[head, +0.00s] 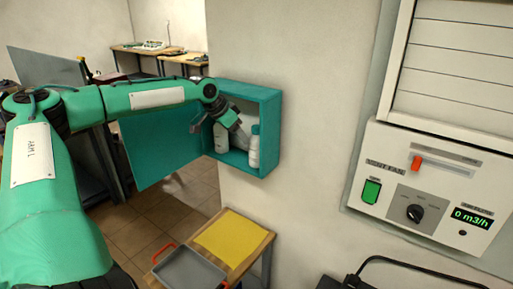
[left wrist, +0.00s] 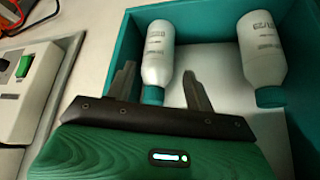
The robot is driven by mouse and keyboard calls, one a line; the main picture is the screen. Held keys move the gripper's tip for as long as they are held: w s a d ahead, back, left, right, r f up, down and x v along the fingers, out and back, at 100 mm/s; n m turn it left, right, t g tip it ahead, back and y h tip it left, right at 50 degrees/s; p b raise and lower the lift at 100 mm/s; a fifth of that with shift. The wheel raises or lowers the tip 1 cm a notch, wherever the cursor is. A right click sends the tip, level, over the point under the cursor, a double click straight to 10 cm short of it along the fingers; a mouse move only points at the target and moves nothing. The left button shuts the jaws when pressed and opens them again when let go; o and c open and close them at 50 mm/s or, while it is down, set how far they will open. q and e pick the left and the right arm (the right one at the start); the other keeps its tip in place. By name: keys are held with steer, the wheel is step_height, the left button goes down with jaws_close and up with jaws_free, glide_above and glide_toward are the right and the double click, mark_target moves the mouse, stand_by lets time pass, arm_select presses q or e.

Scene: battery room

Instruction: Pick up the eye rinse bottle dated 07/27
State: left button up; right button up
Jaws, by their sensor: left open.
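Two white bottles with teal caps stand in the open teal wall cabinet. The right one (head: 254,150) is nearer the opening's right side; the left one (head: 221,138) is partly hidden by my gripper. My left gripper (head: 240,131) is open at the cabinet mouth. In the left wrist view, which looks upside down, one bottle (left wrist: 158,55) lies in line with the gap between the open fingers (left wrist: 160,88), apparently the right-hand one. The other bottle (left wrist: 262,60) stands outside the fingers. My right gripper is not visible.
The cabinet (head: 270,125) has side walls close around the bottles, and its door (head: 160,155) hangs open to the left. Below stands a small table with a yellow mat (head: 232,236) and a grey tray (head: 190,268). A vent fan panel (head: 430,190) is on the right wall.

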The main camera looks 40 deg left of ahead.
mark_target(252, 136)
arm_select(q)
steer(key=shift+w+d+p, duration=0.2)
steer(key=shift+w+d, duration=0.05)
steer(key=shift+w, duration=0.55)
steer(key=shift+w+d+p, duration=0.2)
steer(key=shift+w, duration=0.55)
steer(key=p+x, duration=0.1)
steer(key=x, duration=0.2)
steer(key=shift+w+d+f, duration=0.1)
steer(key=shift+w, duration=0.05)
steer(key=shift+p+x, duration=0.4)
steer(key=shift+x, duration=0.5)
steer(key=c, duration=0.8)
